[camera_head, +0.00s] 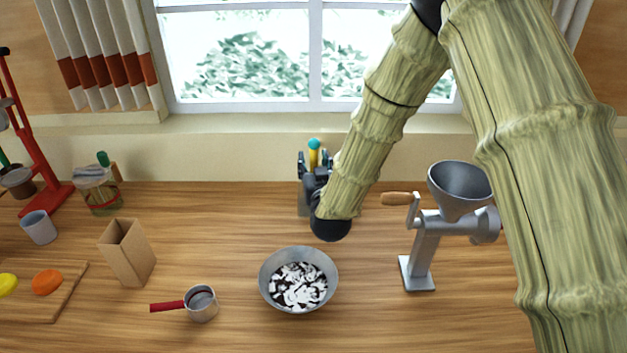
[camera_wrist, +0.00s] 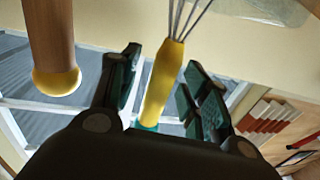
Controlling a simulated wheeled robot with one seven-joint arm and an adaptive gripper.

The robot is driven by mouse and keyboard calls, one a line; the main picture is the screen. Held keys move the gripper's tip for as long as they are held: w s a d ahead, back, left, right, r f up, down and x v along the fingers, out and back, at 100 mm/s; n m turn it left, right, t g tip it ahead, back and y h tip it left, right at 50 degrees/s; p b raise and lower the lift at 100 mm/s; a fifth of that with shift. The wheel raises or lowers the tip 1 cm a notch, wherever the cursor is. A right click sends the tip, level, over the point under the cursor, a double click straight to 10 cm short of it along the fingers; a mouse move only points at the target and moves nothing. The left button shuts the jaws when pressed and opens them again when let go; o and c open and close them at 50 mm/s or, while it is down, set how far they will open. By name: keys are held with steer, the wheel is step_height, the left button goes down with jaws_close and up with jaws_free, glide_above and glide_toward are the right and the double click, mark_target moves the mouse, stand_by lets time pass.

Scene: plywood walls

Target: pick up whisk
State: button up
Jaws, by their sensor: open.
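The whisk stands in the middle of the wrist view, with a yellow handle (camera_wrist: 161,82), a teal end and thin metal wires running out at the top edge. In the head view its yellow and teal handle (camera_head: 314,154) points up at the back of the counter, beneath the window. My gripper (camera_wrist: 165,88) is open, with one dark finger on each side of the handle. I cannot tell whether either finger touches it. In the head view my gripper (camera_head: 314,170) is partly hidden by my own arm, and the whisk's wires are hidden.
A wooden rod with a yellow end (camera_wrist: 52,45) is close left of the fingers. A grey bowl (camera_head: 265,284), a red-handled pan (camera_head: 201,304) and a paper bag (camera_head: 127,253) stand in front. A metal grinder (camera_head: 425,240) stands right. Bare counter lies between bowl and grinder.

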jaws_close()
stand_by(0.4)
